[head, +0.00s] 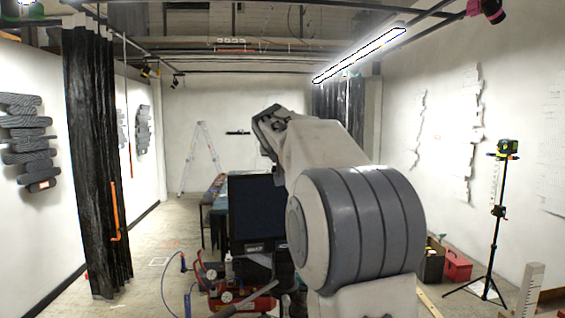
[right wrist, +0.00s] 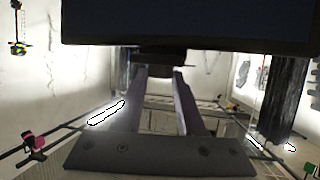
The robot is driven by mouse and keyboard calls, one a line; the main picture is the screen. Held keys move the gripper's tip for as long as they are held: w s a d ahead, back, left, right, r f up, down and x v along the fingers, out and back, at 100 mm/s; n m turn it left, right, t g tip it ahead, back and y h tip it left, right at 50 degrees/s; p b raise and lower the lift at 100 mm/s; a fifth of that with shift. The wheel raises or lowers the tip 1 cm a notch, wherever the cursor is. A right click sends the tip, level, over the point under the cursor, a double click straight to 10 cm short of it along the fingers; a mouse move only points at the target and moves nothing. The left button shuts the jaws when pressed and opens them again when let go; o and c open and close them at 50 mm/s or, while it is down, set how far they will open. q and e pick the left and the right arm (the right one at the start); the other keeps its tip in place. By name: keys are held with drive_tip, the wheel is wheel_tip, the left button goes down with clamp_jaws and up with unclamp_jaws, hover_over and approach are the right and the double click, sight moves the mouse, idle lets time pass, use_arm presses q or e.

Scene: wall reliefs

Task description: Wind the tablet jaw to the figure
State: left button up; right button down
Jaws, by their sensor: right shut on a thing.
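I cannot tell whether this block is the tablet jaw. In the head view a dark upright panel (head: 257,208) stands behind my right arm, with a dark fitting (head: 262,247) below it. My right gripper's tips are hidden there. No figure or scale is readable. My left gripper is not in view.
A red compressor (head: 235,300) with gauges and hoses stands low in front. A tripod (head: 497,215), a red box (head: 457,265) and a white upright post (head: 529,292) are at the right. A black curtain (head: 95,160) hangs left. The left floor is mostly clear.

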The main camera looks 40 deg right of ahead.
drive_tip(key=shift+w+a+m+g+h+b, duration=0.15)
drive_tip(key=shift+m+g+h+b, duration=0.15)
drive_tip(key=shift+m+g+b, duration=0.15)
idle(0.4)
drive_tip(key=c, duration=0.5)
unclamp_jaws()
drive_tip(key=shift+s+a+b, duration=0.15)
drive_tip(key=shift+s+b, duration=0.1)
drive_tip(key=shift+b, duration=0.05)
drive_tip(key=shift+b+v, duration=1.8)
drive_tip(key=shift+v, duration=3.2)
drive_tip(key=shift+w+r, duration=0.1)
